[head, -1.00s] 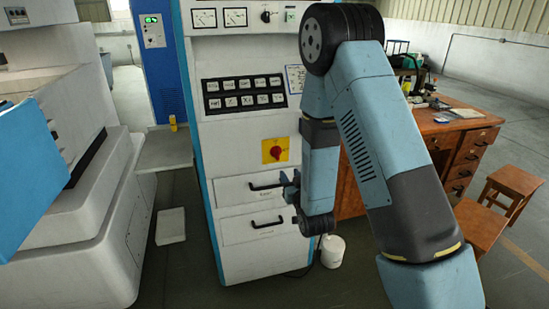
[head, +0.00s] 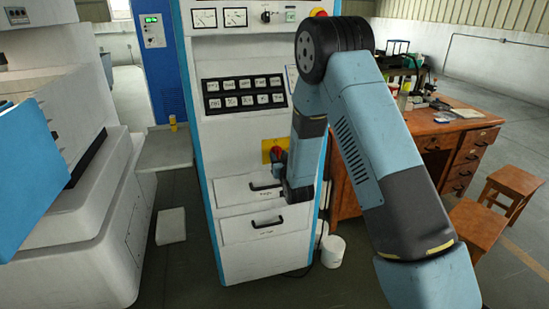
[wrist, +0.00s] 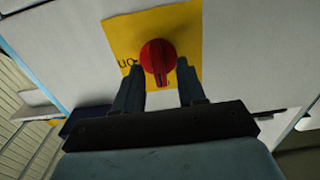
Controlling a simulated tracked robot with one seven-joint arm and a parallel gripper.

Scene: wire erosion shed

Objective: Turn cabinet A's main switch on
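The main switch is a red rotary knob (wrist: 158,62) on a yellow plate (wrist: 118,38) on the white cabinet front. In the wrist view its grip bar points toward the bottom of the picture. In the head view the yellow plate (head: 267,147) is partly hidden by my arm. My gripper (wrist: 158,75) is open, with one finger on each side of the knob's lower part. I cannot tell whether the fingers touch it. In the head view my gripper (head: 279,160) is at the knob and largely hidden.
The white cabinet (head: 240,60) has two drawers with black handles (head: 267,223) below the switch and a black button panel (head: 245,93) above. A wooden desk (head: 450,130) and stools (head: 512,184) stand to the right. A white bucket (head: 333,250) is on the floor.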

